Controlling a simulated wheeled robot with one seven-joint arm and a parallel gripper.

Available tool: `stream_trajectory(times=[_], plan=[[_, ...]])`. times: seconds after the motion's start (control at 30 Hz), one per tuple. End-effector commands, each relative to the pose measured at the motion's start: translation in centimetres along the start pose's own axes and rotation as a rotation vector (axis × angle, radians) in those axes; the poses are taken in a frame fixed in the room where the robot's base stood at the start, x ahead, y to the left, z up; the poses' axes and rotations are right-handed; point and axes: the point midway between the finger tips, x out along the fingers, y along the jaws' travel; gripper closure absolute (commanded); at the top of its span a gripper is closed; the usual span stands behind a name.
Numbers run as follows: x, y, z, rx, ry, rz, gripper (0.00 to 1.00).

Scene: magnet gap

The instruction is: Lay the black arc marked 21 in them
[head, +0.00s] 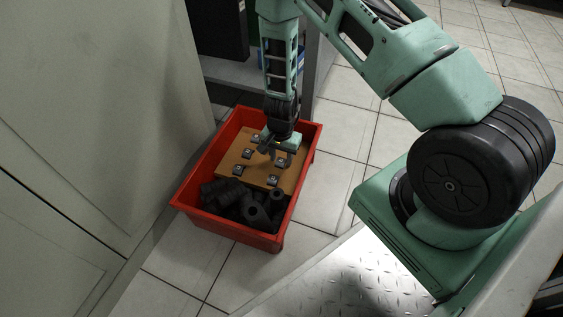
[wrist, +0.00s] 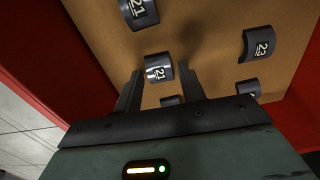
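Small black arcs with white number labels lie on a brown board (wrist: 205,55). One arc marked 21 (wrist: 158,68) lies in line with the space between my fingertips in the wrist view, with a gap showing on each side. A second arc marked 21 (wrist: 138,12) lies farther up at the top edge. An arc marked 23 (wrist: 258,43) is at the right. My gripper (wrist: 161,74) is open and empty. In the head view my gripper (head: 271,157) points down over the board (head: 258,180); whether it touches anything there cannot be told.
A red bin (head: 188,213) on the tiled floor holds the board. Several black cylindrical pieces (head: 252,212) are heaped at its near end. Two more arcs, one partly hidden (wrist: 170,101) and one at the right (wrist: 247,88), show in the wrist view. A grey cabinet stands left.

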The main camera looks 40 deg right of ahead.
Motion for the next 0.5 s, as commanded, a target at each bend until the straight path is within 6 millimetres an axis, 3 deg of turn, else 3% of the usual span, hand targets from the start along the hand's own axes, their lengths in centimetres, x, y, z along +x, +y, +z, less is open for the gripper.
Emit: stream_trajectory(times=[0.07,0.17,0.5], plan=[[0.0,0.0,0.0,0.0,0.0,0.0,0.66],[0.0,0.0,0.0,0.0,0.0,0.0,0.93],[-1.0,0.0,0.0,0.0,0.0,0.0,0.93]])
